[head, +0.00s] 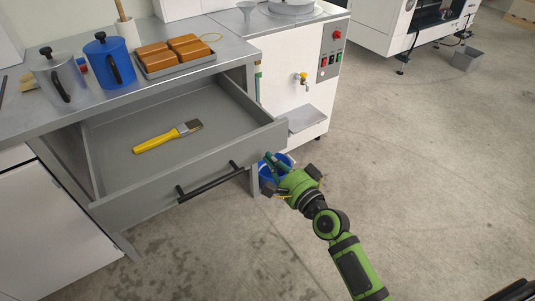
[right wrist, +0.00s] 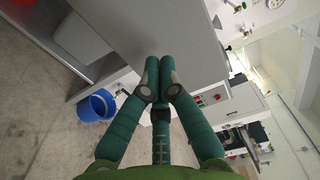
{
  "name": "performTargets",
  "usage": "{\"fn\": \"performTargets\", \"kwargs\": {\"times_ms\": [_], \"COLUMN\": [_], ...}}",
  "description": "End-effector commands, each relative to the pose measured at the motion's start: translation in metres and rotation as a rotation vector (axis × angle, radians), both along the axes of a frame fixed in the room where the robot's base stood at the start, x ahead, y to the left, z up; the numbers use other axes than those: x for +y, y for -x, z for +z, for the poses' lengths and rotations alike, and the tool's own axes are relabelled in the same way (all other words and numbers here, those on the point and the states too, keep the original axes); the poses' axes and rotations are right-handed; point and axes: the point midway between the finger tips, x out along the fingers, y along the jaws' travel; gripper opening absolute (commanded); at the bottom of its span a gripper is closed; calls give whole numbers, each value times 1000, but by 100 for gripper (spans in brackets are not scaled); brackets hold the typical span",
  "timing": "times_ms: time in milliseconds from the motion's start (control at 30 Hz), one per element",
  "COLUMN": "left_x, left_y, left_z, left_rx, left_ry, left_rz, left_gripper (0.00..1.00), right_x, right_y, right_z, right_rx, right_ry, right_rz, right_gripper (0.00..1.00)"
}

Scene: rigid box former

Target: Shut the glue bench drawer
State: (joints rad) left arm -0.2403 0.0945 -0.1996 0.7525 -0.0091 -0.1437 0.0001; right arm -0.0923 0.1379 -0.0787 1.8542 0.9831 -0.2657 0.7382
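The grey glue bench drawer (head: 112,128) is pulled well out from under the bench top. Its front panel (head: 150,200) carries a black bar handle (head: 210,183). A yellow-handled brush (head: 168,137) lies inside. My right gripper (head: 270,160) is at the right end of the front panel, beyond the handle. In the right wrist view its green fingers (right wrist: 160,68) are together with nothing between them, with a grey panel (right wrist: 165,30) just ahead. I cannot tell whether they touch the panel. My left gripper is not in view.
A blue bucket (head: 268,174) stands behind my right gripper. A white machine (head: 290,85) stands beside the bench.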

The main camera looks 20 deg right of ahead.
Motion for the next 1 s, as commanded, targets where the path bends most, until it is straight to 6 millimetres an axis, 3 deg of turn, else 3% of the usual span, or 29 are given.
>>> {"fn": "performTargets", "kwargs": {"times_ms": [200,767,1000], "left_x": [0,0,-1], "left_y": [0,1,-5], "left_z": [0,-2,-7], "left_rx": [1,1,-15], "left_ry": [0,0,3], "left_rz": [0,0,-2], "left_gripper": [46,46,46], "right_x": [7,9,20], "right_y": [-20,-27,-60], "right_z": [0,-1,-1], "right_rx": [0,0,-3], "right_ry": [0,0,-1], "right_rz": [0,0,1], "right_gripper": [0,0,0]}}
